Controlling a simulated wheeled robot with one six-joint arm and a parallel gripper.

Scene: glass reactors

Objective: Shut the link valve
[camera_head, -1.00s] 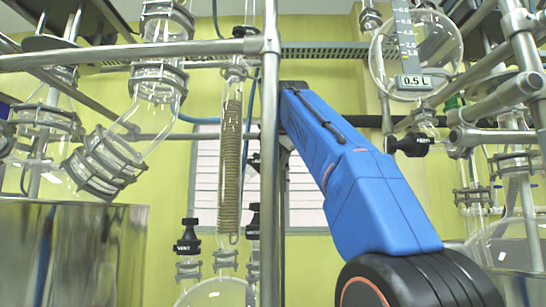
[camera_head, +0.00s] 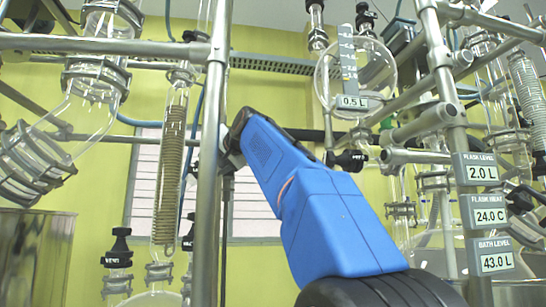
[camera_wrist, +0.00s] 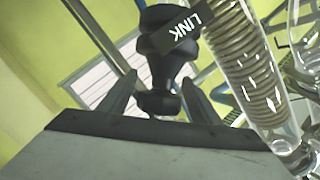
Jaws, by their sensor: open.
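The link valve (camera_wrist: 165,48) is a black, ribbed knob with a dark tag reading LINK, seen upside down in the wrist view. My gripper (camera_wrist: 158,97) is open, with one dark finger on each side of the valve's lower part. The knob's upper part rises past the fingertips. I cannot tell whether either finger touches it. In the head view my blue arm reaches up and left to a steel post, and I cannot make out the fingers or the link valve there.
A steel post (camera_head: 209,180) stands close to the arm's end. A glass coil condenser (camera_wrist: 245,60) is right of the valve in the wrist view. A round 0.5 L vessel (camera_head: 380,75), a vent valve (camera_head: 118,250) and readout panels (camera_head: 490,215) are around the arm.

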